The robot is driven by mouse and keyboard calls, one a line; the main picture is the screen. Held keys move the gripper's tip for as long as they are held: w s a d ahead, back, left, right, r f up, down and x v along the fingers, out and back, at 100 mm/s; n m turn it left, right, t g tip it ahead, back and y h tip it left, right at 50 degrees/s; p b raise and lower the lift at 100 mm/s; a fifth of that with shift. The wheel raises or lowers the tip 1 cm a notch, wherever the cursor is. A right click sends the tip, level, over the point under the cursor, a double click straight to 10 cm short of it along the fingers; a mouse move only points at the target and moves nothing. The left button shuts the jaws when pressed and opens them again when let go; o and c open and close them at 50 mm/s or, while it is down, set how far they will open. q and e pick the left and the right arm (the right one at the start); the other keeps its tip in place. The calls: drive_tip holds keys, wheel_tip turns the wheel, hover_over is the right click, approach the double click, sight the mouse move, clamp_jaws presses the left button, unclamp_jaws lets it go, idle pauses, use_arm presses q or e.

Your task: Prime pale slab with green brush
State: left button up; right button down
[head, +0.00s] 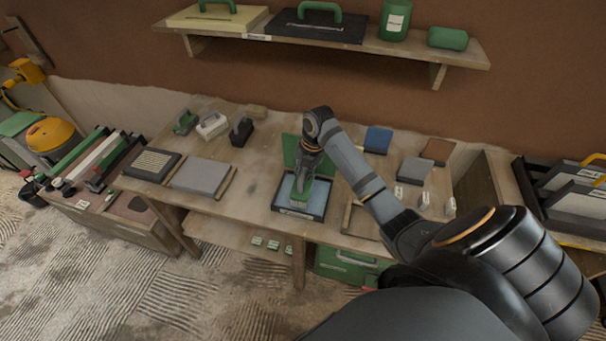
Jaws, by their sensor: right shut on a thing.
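My right gripper (305,178) is shut on the green brush (303,196), whose lower end is down inside a dark tray (285,210) with a pale blue-white inside. A green lid or panel (289,150) stands at the back of this tray. The gripper hides part of the brush, and I cannot tell whether its bristles touch the tray's bottom. A pale grey slab (200,176) lies flat to the left on the table, with wooden strips beside it. My left gripper is not in view.
On the table (245,200) are a dark-framed ribbed panel (152,163), small tools including a black one (241,132), and at right blue (378,139), grey (414,169) and brown (437,151) blocks. A shelf (460,55) runs above. Bare tabletop lies between slab and tray.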

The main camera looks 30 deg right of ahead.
drive_tip(key=shift+f, duration=0.5)
idle(0.6)
drive_tip(key=shift+f, duration=0.1)
idle(1.5)
wheel_tip(320, 180, up, 7)
drive_tip(key=p, duration=0.7)
idle(0.4)
wheel_tip(320, 180, down, 5)
drive_tip(key=b, duration=0.5)
drive_tip(key=shift+w+p, duration=0.1)
drive_tip(key=shift+p, duration=0.2)
drive_tip(key=shift+r, duration=0.2)
